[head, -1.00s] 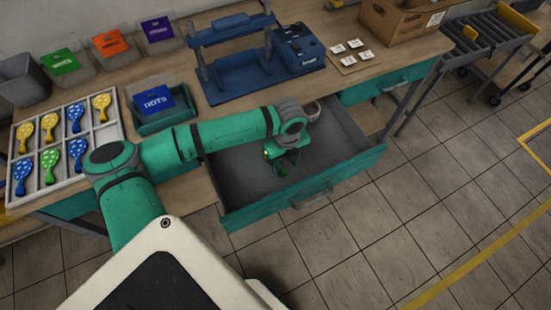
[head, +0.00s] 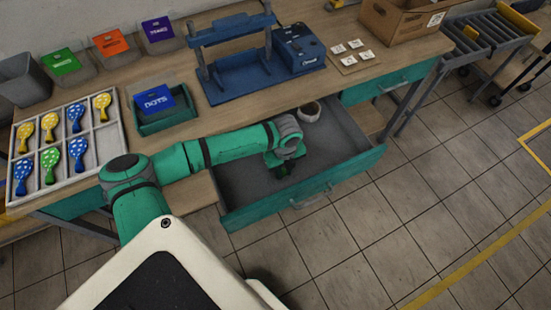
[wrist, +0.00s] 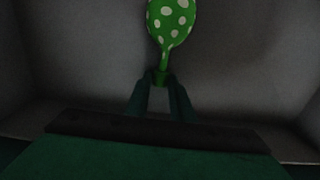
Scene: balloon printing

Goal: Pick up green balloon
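The green balloon (wrist: 172,18) with white dots shows at the top of the wrist view, its upper end cut off by the frame. Its narrow neck (wrist: 162,77) lies between my gripper's two fingertips (wrist: 161,80). The fingers stand close on both sides of the neck; I cannot tell whether they press on it. In the head view my gripper (head: 283,170) points down inside the open drawer (head: 330,165). There the arm hides the balloon.
On the bench are a tray (head: 100,168) of several dotted balloons, a DOTS box (head: 165,120) and a blue press (head: 235,85).

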